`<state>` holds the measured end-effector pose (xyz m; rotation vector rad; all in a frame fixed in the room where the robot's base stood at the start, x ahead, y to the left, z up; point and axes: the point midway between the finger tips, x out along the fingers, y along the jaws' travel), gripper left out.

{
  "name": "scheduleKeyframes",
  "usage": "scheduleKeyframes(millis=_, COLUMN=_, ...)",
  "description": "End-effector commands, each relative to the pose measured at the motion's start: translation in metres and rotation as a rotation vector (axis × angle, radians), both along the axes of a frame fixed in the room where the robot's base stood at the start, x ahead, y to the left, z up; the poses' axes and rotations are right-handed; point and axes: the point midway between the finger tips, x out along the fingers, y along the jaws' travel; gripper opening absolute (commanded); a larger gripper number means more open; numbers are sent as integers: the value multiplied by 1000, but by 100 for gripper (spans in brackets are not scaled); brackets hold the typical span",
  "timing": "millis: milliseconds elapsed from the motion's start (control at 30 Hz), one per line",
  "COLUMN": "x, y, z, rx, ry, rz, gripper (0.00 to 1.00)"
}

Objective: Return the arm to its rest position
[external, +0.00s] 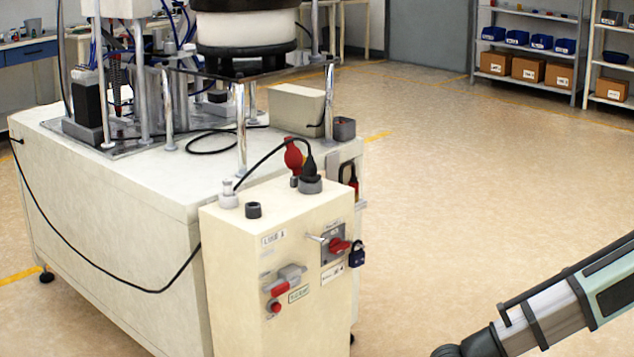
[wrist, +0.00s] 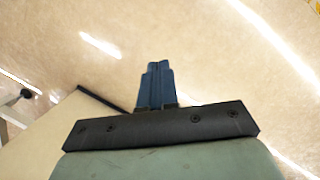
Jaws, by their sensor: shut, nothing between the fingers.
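My gripper (wrist: 157,68) shows in the wrist view, with its two blue fingers together and nothing between them. Bare floor lies beyond the fingertips. In the external view part of my arm reaches in from the lower right; my fingers are not visible there. The arm is apart from the cream control cabinet (external: 240,262), with floor between them.
The white machine base (external: 110,210) with the bowl feeder (external: 246,30) stands behind the cabinet. A black cable (external: 90,262) hangs along its side. Shelves with blue bins (external: 541,41) and cardboard boxes (external: 527,69) stand at the back right. The floor (external: 480,160) between is clear.

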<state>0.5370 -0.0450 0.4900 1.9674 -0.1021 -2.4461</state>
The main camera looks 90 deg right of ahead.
Motion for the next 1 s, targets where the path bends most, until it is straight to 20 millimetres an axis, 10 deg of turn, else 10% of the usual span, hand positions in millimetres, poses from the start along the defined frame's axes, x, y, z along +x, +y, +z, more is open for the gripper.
scheduleKeyframes(millis=500, x=-221, y=37, z=-37, rx=60, ry=262, rz=-1, gripper=0)
scheduleKeyframes(millis=700, x=-269, y=41, z=-50, rx=60, ry=340, rz=11, gripper=0)
scheduleKeyframes(millis=1000, x=-288, y=44, z=-58, rx=57, ry=376, rz=25, gripper=0)
